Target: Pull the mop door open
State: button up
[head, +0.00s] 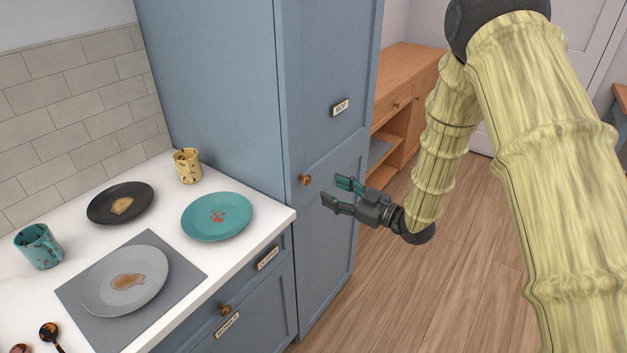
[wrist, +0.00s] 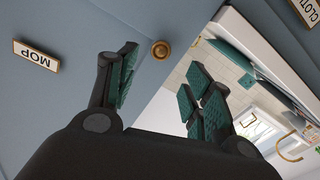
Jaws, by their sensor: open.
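The mop door (head: 325,135) is the blue front of a tall cabinet and looks shut. Its MOP label (head: 340,107) also shows in the wrist view (wrist: 36,57). A round brass knob (head: 305,180) sits near the door's left edge, below the label; in the wrist view the knob (wrist: 160,49) is just beyond the gap between my fingertips. My gripper (head: 332,191) is open and empty, in front of the door and right of the knob in the head view. Its teal-padded fingers appear apart from the knob.
A white counter (head: 185,165) on the left holds a teal plate (head: 217,216), a yellow mug (head: 188,166) and other dishes. Drawers with labels and a knob (head: 225,309) lie below it. A wooden shelf unit (head: 400,100) stands behind right. The wooden floor (head: 420,290) at right is clear.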

aim_at(309, 180)
jog(key=p+x, duration=0.2)
jog(key=x, duration=0.5)
jog(key=shift+w+a, duration=0.2)
jog(key=shift+a, duration=0.05)
grip_shut()
